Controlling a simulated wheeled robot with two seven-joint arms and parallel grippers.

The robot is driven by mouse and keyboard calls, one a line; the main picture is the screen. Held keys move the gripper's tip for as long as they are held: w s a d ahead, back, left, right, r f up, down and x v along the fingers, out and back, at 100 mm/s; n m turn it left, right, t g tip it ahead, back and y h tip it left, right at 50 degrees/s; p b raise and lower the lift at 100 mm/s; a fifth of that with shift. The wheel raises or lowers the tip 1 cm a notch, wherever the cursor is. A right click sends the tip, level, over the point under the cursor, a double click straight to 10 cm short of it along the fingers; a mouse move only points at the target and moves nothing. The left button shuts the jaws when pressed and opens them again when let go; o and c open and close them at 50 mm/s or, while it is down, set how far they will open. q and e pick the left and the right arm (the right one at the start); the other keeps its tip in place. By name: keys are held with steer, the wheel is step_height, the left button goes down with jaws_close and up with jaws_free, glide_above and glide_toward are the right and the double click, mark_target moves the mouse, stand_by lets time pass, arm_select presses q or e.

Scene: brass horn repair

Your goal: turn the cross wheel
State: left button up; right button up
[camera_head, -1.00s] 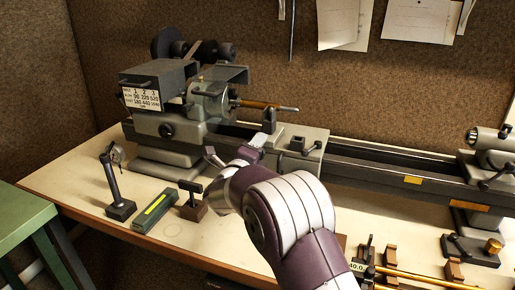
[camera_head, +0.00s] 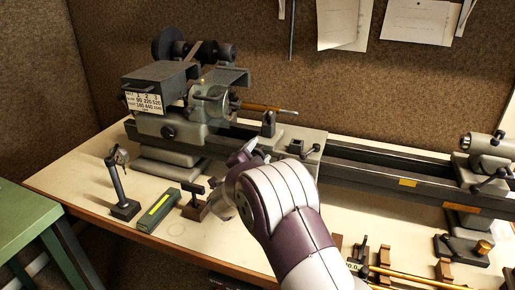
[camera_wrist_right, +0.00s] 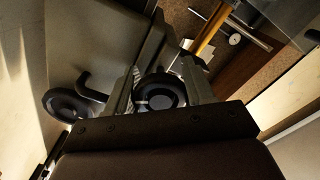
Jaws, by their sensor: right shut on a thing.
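My right gripper (camera_head: 243,153) reaches to the front of the lathe's carriage in the head view. There my own wrist hides the cross wheel. In the right wrist view a round black wheel (camera_wrist_right: 160,94) with a dark hub lies between the fingers of my right gripper (camera_wrist_right: 163,82), which is shut on it. I take this as the cross wheel; its rim is partly hidden by the gripper body. My left gripper is in no view.
The grey lathe headstock (camera_head: 160,100) stands behind left, with a brass-coloured rod (camera_head: 262,107) pointing right. A second black knob (camera_wrist_right: 66,105) is left of the fingers.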

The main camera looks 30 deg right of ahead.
steer(key=shift+n+p, duration=0.55)
steer(key=shift+n, duration=0.55)
steer(key=shift+f, duration=0.15)
steer(key=o, duration=1)
steer(key=b+v, duration=0.1)
steer(key=v, duration=1.1)
steer(key=shift+s+a, duration=0.15)
steer(key=shift+a, duration=0.2)
